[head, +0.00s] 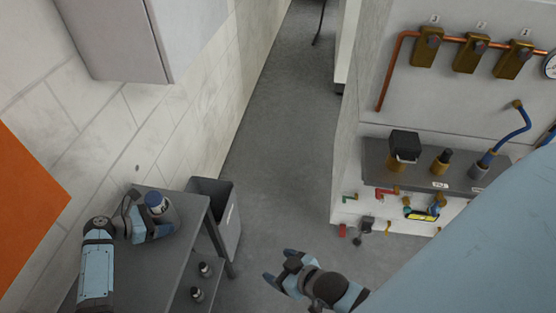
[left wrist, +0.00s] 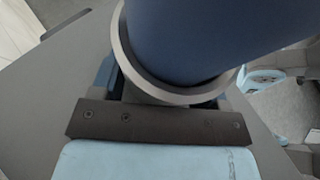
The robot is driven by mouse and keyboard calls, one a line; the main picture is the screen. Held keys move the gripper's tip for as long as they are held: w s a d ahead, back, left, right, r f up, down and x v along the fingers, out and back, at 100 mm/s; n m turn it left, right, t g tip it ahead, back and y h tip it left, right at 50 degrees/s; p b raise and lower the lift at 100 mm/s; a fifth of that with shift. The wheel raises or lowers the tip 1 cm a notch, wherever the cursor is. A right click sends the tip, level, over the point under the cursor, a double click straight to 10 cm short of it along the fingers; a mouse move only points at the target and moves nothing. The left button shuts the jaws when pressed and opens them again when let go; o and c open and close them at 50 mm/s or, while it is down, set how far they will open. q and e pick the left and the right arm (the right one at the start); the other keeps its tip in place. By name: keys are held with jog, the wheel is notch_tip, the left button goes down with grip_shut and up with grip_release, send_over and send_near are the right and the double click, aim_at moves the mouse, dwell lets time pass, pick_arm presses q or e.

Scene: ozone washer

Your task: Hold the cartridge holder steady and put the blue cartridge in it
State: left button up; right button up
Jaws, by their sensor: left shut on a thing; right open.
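The blue cartridge (head: 156,202), with a white label, stands upright on the dark grey table (head: 192,205) at the lower left of the head view. In the left wrist view the cartridge (left wrist: 210,35) stands inside the pale rim of the cartridge holder (left wrist: 178,97). I cannot tell how deep it sits. My left gripper (head: 150,226) is shut on the holder, low beside the cartridge; its fingertips are mostly hidden. My right gripper (head: 277,268) is open and empty, apart from the table, over the floor to its right.
Two small dark bottles (head: 205,268) stand on the table's lower shelf. A grey bin (head: 228,222) stands behind the table. A valve panel (head: 470,95) and a dark shelf with fittings (head: 425,177) are at the right. The floor (head: 285,160) between is clear.

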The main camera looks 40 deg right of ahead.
pick_arm(q)
jog(key=o, duration=0.8)
